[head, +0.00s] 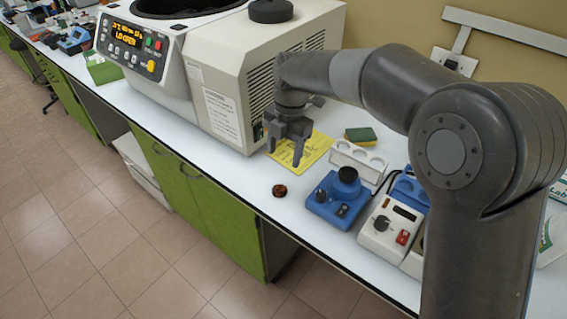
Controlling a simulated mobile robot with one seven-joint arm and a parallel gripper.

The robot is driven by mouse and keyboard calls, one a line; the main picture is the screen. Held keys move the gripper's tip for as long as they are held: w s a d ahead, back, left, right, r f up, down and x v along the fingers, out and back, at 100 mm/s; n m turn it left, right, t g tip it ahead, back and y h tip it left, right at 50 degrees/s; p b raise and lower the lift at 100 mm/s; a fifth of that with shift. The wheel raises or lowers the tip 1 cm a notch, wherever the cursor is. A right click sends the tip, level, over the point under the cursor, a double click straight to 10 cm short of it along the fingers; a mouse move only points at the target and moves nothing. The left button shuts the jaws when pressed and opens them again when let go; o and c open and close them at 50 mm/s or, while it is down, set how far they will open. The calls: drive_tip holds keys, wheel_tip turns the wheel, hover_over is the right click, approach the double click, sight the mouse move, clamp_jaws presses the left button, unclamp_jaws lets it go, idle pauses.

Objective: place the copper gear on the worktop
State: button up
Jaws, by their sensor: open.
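A small copper-brown gear (279,190) lies on the white worktop (240,181), near its front edge, left of a blue device. My gripper (284,158) is above the worktop, up and slightly right of the gear in the picture, over the left part of a yellow sheet. Its two fingers point down and stand apart, with nothing visible between them. The gripper and the gear are apart.
A large centrifuge-like machine (215,75) stands behind left. A yellow sheet (313,148), a sponge (361,136), a white rack (357,158), a blue device (338,201) and a white device (387,231) crowd the right. Clear worktop lies left of the gear.

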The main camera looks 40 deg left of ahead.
drive_tip(key=shift+r, duration=0.35)
drive_tip(key=w+d+r+m+t, duration=0.15)
drive_tip(key=d+r+m, duration=0.3)
drive_tip(key=d, duration=0.45)
drive_tip(key=w+d+r+m+t, duration=0.1)
drive_tip(key=w+d+r+m, duration=0.15)
drive_tip(key=d+m, duration=0.45)
drive_tip(key=w+d+r+m+t, duration=0.1)
drive_tip(key=d+r+m, duration=0.3)
drive_tip(key=d, duration=0.6)
drive_tip(key=s+d+m+t, duration=0.1)
drive_tip(key=s+d+m, duration=0.3)
drive_tip(key=d+m, duration=0.2)
drive_tip(key=s+d+f+m+t, duration=0.1)
drive_tip(key=s+d+m, duration=0.4)
drive_tip(key=d, duration=0.5)
drive_tip(key=s+d+m+t, duration=0.2)
drive_tip(key=s+d+m, duration=0.2)
drive_tip(key=d+m, duration=0.3)
drive_tip(key=shift+s+d+f+m, duration=0.3)
drive_tip(key=shift+d+m, duration=0.1)
drive_tip(key=shift+m, duration=0.85)
